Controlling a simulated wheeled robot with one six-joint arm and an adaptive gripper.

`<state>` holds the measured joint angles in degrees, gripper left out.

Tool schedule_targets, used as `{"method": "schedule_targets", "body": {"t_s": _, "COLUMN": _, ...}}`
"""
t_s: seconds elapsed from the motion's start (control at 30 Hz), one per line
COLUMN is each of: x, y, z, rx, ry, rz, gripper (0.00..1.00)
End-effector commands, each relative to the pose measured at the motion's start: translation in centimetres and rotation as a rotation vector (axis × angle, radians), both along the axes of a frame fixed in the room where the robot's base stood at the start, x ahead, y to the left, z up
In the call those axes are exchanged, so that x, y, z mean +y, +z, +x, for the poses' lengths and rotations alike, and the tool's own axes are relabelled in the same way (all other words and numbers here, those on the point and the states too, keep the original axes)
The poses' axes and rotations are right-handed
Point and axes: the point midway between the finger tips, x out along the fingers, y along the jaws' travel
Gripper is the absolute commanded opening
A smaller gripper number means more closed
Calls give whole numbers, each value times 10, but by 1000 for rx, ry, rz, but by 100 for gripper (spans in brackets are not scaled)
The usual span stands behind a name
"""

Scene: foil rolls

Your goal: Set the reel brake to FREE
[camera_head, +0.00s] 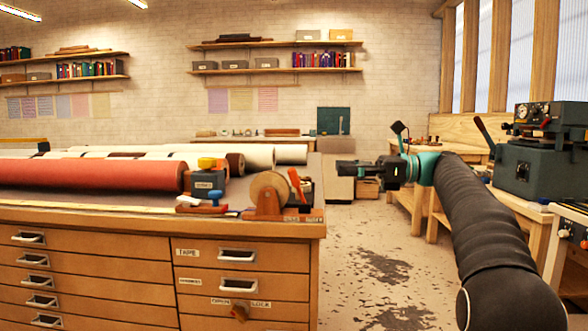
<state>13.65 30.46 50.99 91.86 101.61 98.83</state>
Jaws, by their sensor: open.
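A tape reel (268,192) with a tan disc in an orange stand sits at the right end of the drawer cabinet's top. Just right of it, a red-orange lever (296,184) stands up, tilted a little to the left, by a dark block. I take this lever for the reel brake.
The wooden cabinet (120,212) carries a red roll (110,174), pale rolls, a dark block with a yellow top (208,178) and a blue-handled tool (212,199). Floor (372,270) right of the cabinet is clear. Green machine (540,165) stands right.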

Motion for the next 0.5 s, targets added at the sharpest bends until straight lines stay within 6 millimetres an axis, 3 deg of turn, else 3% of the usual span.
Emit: {"method": "schedule_targets", "body": {"t_s": 0.5, "x": 94, "y": -1, "z": 2, "rx": -1, "ry": 1, "rz": -1, "gripper": 58}}
